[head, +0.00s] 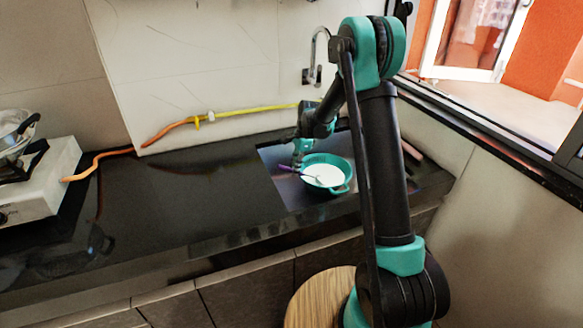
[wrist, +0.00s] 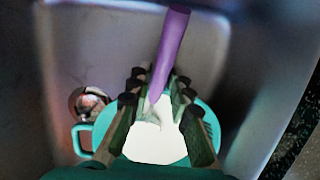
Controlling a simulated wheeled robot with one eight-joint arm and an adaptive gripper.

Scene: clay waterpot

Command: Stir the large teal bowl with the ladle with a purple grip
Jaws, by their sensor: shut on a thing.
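The large teal bowl (head: 346,187) holds a white content and sits in the grey sink area; its rim also shows in the wrist view (wrist: 209,118). The ladle's purple grip (wrist: 172,42) runs between my fingers in the wrist view and sticks out beyond them. It is a small purple streak (head: 286,168) at the bowl's left in the head view. My gripper (wrist: 158,92) is shut on the ladle, above the bowl; it also shows in the head view (head: 298,160). The ladle's pale lower part reaches over the white content; how deep its head sits is unclear.
A round metallic fitting (wrist: 90,103) lies beside the bowl's handle. The sink (wrist: 75,50) walls surround the bowl. A faucet (head: 314,70) stands behind, and a yellow-orange hose (head: 235,112) runs along the wall. The dark counter (head: 170,205) is largely clear at left.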

